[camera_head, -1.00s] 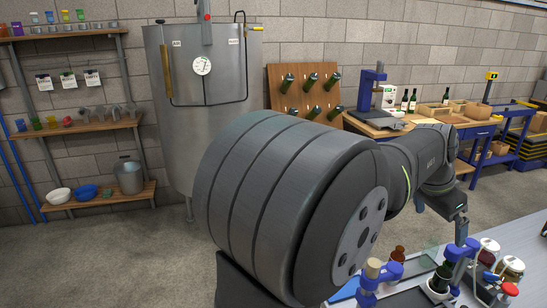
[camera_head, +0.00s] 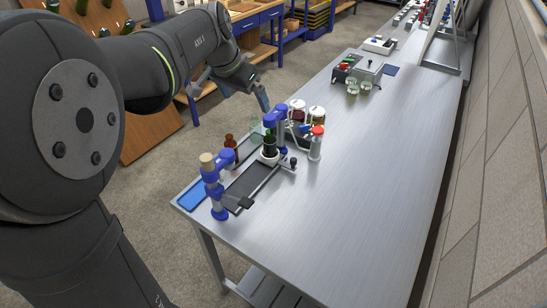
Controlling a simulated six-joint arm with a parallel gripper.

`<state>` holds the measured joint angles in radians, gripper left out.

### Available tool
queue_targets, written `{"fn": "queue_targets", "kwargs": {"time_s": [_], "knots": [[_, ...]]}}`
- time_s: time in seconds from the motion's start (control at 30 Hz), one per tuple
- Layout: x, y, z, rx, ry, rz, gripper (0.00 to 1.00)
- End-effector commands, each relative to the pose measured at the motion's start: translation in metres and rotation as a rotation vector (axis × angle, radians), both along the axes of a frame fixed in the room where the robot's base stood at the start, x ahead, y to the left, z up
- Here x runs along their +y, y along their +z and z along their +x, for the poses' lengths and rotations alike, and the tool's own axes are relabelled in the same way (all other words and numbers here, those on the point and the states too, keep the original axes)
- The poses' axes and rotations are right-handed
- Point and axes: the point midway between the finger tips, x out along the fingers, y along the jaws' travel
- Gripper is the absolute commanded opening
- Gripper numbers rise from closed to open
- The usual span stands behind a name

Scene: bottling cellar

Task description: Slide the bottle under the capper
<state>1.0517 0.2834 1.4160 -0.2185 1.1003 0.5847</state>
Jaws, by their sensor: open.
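A dark green bottle (camera_head: 270,141) stands upright in a white round holder (camera_head: 268,158) near the bench's left edge. A blue upright stand (camera_head: 281,118) rises close behind it. A second blue stand with a tan knob (camera_head: 207,160) is at the near left, with a dark plate (camera_head: 247,182) and a rail between it and the bottle. I cannot tell for sure which stand is the capper; the bottle is clearly apart from the tan-knobbed one. My gripper (camera_head: 264,101) is open, above and behind the bottle, apart from it. Its fingers look small and nearly edge-on.
A brown bottle (camera_head: 231,147) stands left of the green one. A red-topped bottle (camera_head: 316,143) and jars (camera_head: 298,110) crowd its right and back. A blue tray (camera_head: 193,194) lies at the bench corner. The metal bench (camera_head: 370,190) is clear towards the right.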

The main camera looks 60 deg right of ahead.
Motion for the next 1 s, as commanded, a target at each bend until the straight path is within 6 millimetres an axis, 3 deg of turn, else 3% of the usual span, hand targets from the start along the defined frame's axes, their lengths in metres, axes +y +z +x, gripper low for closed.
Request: {"fn": "queue_targets", "kwargs": {"time_s": [0.13, 0.27, 0.43, 0.8, 1.0], "knots": [[0.000, 0.000, 0.000, 0.000, 0.000, 0.000, 1.00], [-0.002, -0.003, -0.002, 0.001, 0.013, 0.006, 0.74], [-0.016, -0.022, -0.020, 0.014, 0.130, 0.048, 0.43], [-0.060, -0.082, -0.089, 0.000, 0.568, 0.073, 0.43], [-0.076, -0.101, -0.119, -0.001, 0.726, 0.030, 0.43]]}}
